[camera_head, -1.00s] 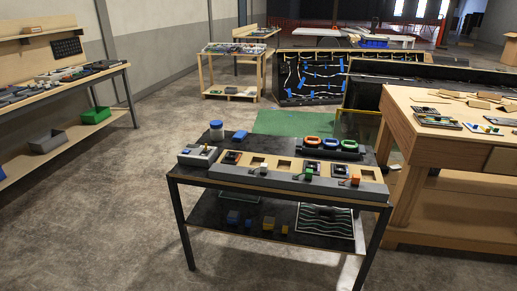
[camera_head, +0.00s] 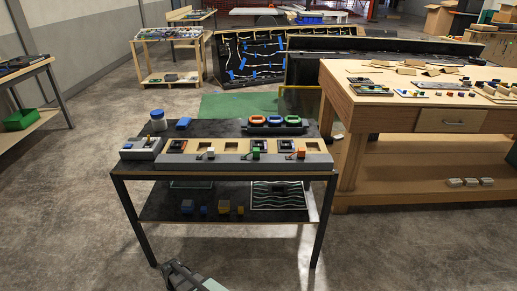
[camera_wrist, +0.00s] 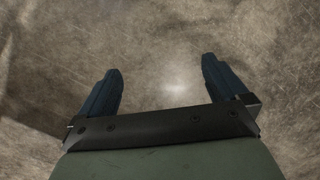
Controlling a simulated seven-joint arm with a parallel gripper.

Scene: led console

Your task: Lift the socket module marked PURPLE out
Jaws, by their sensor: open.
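The console (camera_head: 230,167) is a long grey block with a tan top, lying along the front of a black table. Its top has a row of square sockets. Dark modules sit in some of them: one at the left end (camera_head: 177,146) and one right of the middle (camera_head: 287,145). Other sockets look empty and tan. My gripper (camera_wrist: 160,66) is open and empty over bare floor in the wrist view. Part of my arm shows at the bottom of the head view, in front of the table.
A grey box (camera_head: 141,149), a jar (camera_head: 158,120) and a blue block (camera_head: 183,123) are at left. A wooden workbench (camera_head: 345,110) stands right.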

